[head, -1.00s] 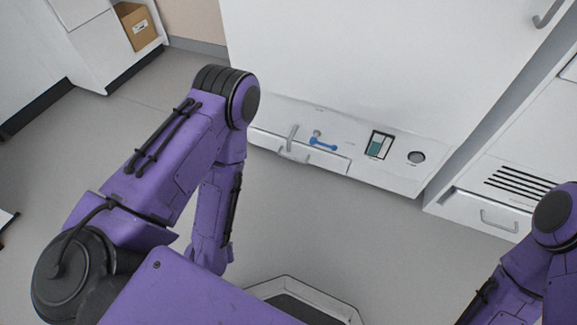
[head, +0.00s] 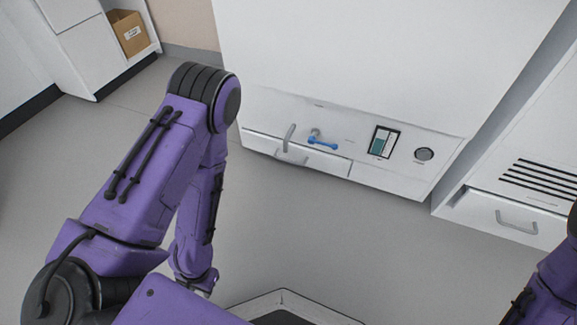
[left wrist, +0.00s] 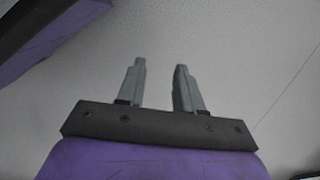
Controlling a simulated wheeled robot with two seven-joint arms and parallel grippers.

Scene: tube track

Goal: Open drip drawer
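The drip drawer appears to be the low white drawer front (head: 325,164) at the bottom left of the white cabinet's panel. It looks shut, with a small grey handle (head: 291,155) on it. A grey lever and a blue-handled valve (head: 322,142) sit just above it. My left arm hangs in front and to the left of the drawer. Only part of the left gripper (head: 205,284) shows, low and well short of the cabinet. In the left wrist view the left gripper (left wrist: 160,85) has its two fingers apart with nothing between them, over bare floor. My right gripper is out of view.
A gauge window (head: 383,142) and a round dial (head: 424,154) are right of the valve. A second unit at right has black vents (head: 540,180) and a drawer with a handle (head: 517,222). A cardboard box (head: 128,33) sits at back left. The floor before the cabinet is clear.

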